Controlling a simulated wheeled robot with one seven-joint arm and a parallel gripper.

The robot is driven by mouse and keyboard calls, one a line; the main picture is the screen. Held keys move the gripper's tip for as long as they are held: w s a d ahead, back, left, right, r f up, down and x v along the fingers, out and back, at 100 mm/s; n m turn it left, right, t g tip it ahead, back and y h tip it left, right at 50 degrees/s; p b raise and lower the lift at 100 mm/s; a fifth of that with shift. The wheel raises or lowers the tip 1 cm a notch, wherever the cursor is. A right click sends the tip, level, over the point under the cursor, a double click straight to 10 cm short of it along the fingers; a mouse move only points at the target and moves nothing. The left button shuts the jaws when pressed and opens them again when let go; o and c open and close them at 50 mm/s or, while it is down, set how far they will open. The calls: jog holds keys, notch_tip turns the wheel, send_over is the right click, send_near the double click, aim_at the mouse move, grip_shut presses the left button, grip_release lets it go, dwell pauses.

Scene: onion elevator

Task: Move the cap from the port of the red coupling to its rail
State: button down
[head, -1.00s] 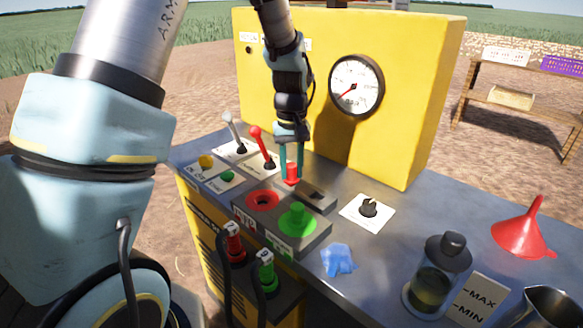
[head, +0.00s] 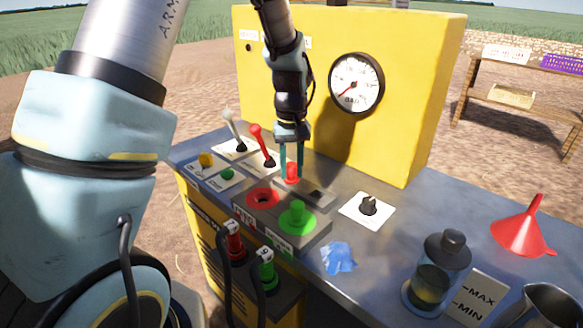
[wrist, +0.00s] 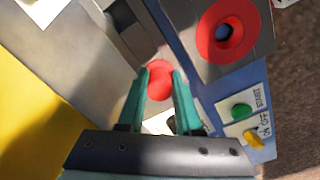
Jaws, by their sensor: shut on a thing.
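My gripper (head: 291,174) is shut on the red cap (head: 291,171), which is upright at the left end of the rail (head: 324,201) behind the coupling block. In the wrist view the cap (wrist: 159,82) sits between the teal fingers (wrist: 160,88), near the end of the rail strip. I cannot tell whether the cap touches the rail. The red coupling (head: 262,197) has an uncovered port with a dark hole; it also shows in the wrist view (wrist: 210,42). The fingers hide part of the cap.
A green cap (head: 297,216) stands on the block beside the red coupling. Red (head: 256,134) and grey (head: 229,118) levers are behind left. A black knob (head: 367,206), blue cloth (head: 338,257), glass jar (head: 432,280) and red funnel (head: 521,230) are to the right.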

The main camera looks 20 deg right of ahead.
jog(key=shift+c, duration=0.5)
grip_release()
jog(key=shift+r, duration=0.15)
jog(key=shift+r+p, duration=2.9)
jog(key=shift+r, duration=0.5)
